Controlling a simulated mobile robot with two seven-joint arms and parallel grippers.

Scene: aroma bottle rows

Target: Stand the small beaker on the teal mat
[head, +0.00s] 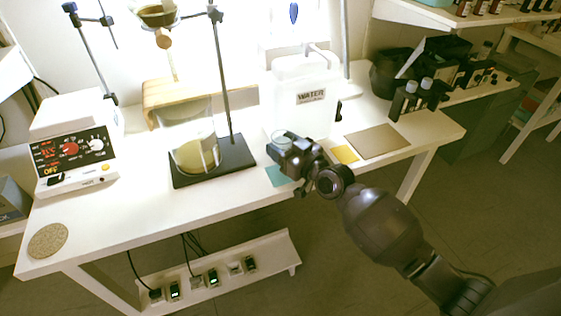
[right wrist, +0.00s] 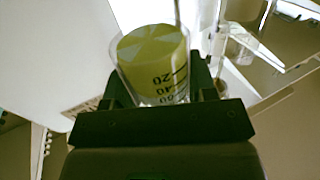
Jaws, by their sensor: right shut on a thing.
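The small beaker (head: 281,136) is clear glass, with its rim showing just above my right gripper (head: 279,150) in the head view. My right gripper is shut on it. In the right wrist view the small beaker (right wrist: 160,85) stands between the fingers, with dark graduation numbers on its wall. Yellow-green shows in or through its glass; I cannot tell which. The teal mat (head: 279,177) lies at the table's front edge, partly covered by the gripper. The beaker's base is hidden in the head view, so I cannot tell its height over the mat. My left gripper is out of view.
A large beaker (head: 197,150) of yellowish liquid stands on a dark stand base (head: 240,155) to the left. A white WATER container (head: 303,95) is close behind the gripper. A yellow mat (head: 345,154) and a brown mat (head: 378,141) lie to the right.

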